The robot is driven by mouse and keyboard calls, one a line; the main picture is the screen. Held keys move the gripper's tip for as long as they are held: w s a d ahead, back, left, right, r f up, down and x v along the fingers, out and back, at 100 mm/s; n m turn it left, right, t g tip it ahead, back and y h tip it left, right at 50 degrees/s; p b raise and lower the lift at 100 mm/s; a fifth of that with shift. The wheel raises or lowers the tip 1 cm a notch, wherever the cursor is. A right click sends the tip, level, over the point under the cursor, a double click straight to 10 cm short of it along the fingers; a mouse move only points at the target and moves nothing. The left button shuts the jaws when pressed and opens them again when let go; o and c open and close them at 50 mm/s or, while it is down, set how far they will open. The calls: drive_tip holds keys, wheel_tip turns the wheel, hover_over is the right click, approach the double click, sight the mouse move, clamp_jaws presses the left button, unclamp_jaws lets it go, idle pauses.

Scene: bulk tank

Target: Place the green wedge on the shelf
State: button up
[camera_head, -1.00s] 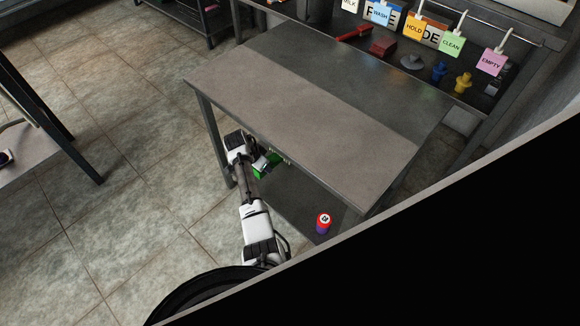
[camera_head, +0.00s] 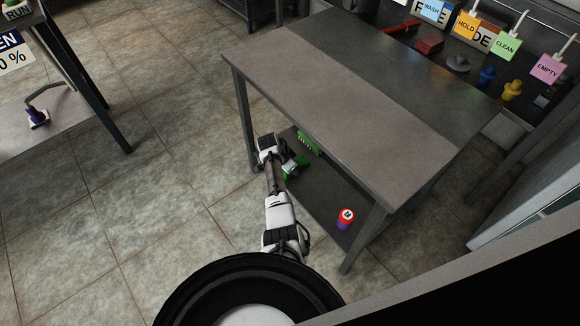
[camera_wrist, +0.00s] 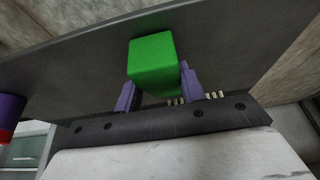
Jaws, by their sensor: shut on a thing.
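My gripper (camera_head: 291,170) reaches in at the left end of the low shelf (camera_head: 318,195) under the table. It is shut on the green wedge (camera_wrist: 152,58); in the wrist view the wedge sits between the two purple fingers (camera_wrist: 158,88). In the head view only a small green part of the wedge (camera_head: 301,160) shows beside the gripper. The dark shelf surface (camera_wrist: 75,75) spreads behind the wedge in the wrist view. I cannot tell whether the wedge touches it.
A red-topped purple can (camera_head: 346,218) stands at the shelf's near right end. A green bristled brush (camera_head: 308,143) lies behind the wedge. The table top (camera_head: 340,100) overhangs the shelf, with a leg (camera_head: 240,112) left of my gripper. The shelf's middle is clear.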

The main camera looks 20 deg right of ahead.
drive_tip(key=o, duration=1)
drive_tip(key=shift+f, duration=0.1)
drive_tip(key=shift+r, duration=0.25)
drive_tip(key=p+v, duration=0.4)
drive_tip(key=v, duration=0.8)
